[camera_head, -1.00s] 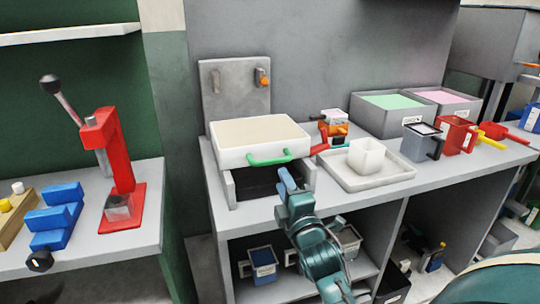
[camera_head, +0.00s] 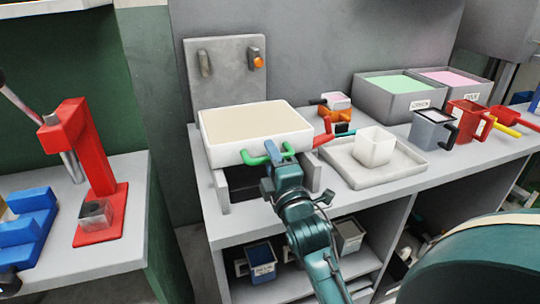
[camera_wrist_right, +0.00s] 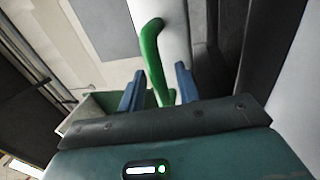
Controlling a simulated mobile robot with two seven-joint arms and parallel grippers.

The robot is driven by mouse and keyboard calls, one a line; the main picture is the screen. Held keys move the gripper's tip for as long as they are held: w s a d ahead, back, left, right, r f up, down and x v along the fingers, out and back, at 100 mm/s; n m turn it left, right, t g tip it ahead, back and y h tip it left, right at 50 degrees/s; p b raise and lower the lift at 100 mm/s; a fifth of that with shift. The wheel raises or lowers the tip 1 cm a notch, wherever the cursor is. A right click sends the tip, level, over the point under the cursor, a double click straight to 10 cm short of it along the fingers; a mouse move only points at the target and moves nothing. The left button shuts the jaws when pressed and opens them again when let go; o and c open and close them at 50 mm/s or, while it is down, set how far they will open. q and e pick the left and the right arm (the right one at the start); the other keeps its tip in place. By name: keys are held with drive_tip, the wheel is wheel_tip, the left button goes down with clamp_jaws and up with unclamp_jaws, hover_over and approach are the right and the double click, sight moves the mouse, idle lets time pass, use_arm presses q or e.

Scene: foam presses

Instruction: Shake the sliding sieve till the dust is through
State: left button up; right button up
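The sliding sieve (camera_head: 227,155) is a white tray with a beige filling on top, sitting over a grey frame (camera_head: 221,188) with a dark opening. Its green handle (camera_head: 254,161) is on the front wall. My right gripper (camera_head: 278,150) is at the handle's right part and hides some of it. In the right wrist view, the green handle (camera_wrist_right: 153,45) runs between the two blue fingers of my right gripper (camera_wrist_right: 158,82), which stand apart with a gap visible. My left gripper is not in view.
A white cup (camera_head: 375,147) stands in a shallow tray (camera_head: 418,165) to the right. Bins of green (camera_head: 394,84) and pink powder stand behind. A red press (camera_head: 91,160) is on the left bench. Containers sit on the shelf below.

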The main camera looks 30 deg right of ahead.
sight(260, 139)
drive_tip(key=shift+s, duration=0.1)
clamp_jaws()
idle(0.4)
drive_tip(key=x, duration=0.2)
drive_tip(key=f+x, duration=0.1)
drive_tip(key=x, duration=0.5)
drive_tip(key=shift+f+p, duration=0.25)
drive_tip(key=shift+p, duration=0.1)
drive_tip(key=shift+w+d, duration=0.1)
drive_tip(key=shift+w, duration=0.15)
drive_tip(key=shift+r, duration=0.15)
